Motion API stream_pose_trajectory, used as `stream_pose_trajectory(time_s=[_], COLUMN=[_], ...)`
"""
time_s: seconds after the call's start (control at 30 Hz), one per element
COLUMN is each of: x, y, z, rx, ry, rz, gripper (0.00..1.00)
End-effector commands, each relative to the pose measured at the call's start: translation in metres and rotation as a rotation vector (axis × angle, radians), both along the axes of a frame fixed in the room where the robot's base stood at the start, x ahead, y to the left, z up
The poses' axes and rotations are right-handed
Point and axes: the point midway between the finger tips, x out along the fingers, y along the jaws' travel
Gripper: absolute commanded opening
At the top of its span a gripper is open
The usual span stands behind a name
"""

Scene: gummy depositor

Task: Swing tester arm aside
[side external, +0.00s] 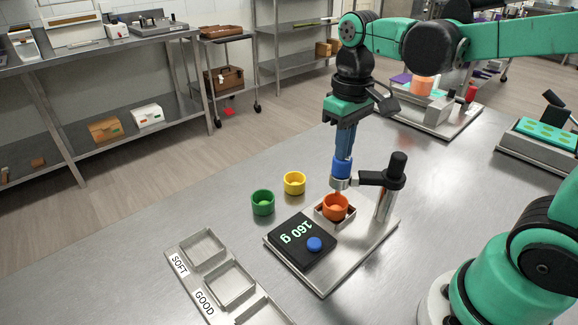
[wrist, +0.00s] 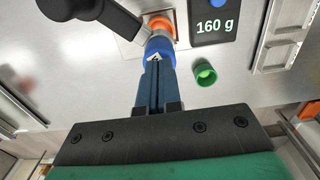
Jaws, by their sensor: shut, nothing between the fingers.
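The tester has a silver post with a black top (side external: 397,165) and a short black arm (side external: 370,178) swung out over an orange cup (side external: 335,207). A blue head (side external: 342,168) with a metal collar and thin tip sits at the arm's end, above the cup. In the wrist view the black arm (wrist: 105,15) enters from the upper left, with the blue head (wrist: 158,45) over the orange cup (wrist: 162,24). My gripper (side external: 343,156) is shut, pointing down right at the blue head's top. Its fingers (wrist: 156,66) overlap the head; I cannot tell if they touch it.
The orange cup sits in a square metal holder (side external: 350,213) beside a black scale (side external: 300,241) reading 160 g with a blue button. Green (side external: 263,203) and yellow (side external: 294,184) cups stand left of it. A tray marked SOFT and GOOD (side external: 215,275) lies in front.

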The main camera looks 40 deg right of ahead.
Motion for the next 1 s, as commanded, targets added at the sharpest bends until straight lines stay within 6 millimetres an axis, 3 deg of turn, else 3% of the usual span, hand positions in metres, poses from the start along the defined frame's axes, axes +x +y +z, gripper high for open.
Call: stream_pose_trajectory(time_s=[0.47, 0.5, 0.7, 0.73, 1.0], x=[0.0, 0.0, 0.0, 0.0, -0.001], y=[0.0, 0.0, 0.0, 0.0, 0.0], z=[0.0, 0.0, 0.013, 0.018, 0.091], rx=[0.0, 0.0, 0.0, 0.0, 0.0], ry=[0.0, 0.0, 0.0, 0.0, 0.0], rz=[0.0, 0.0, 0.0, 0.0, 0.0], gripper=[0.0, 0.03, 0.6, 0.65, 0.65])
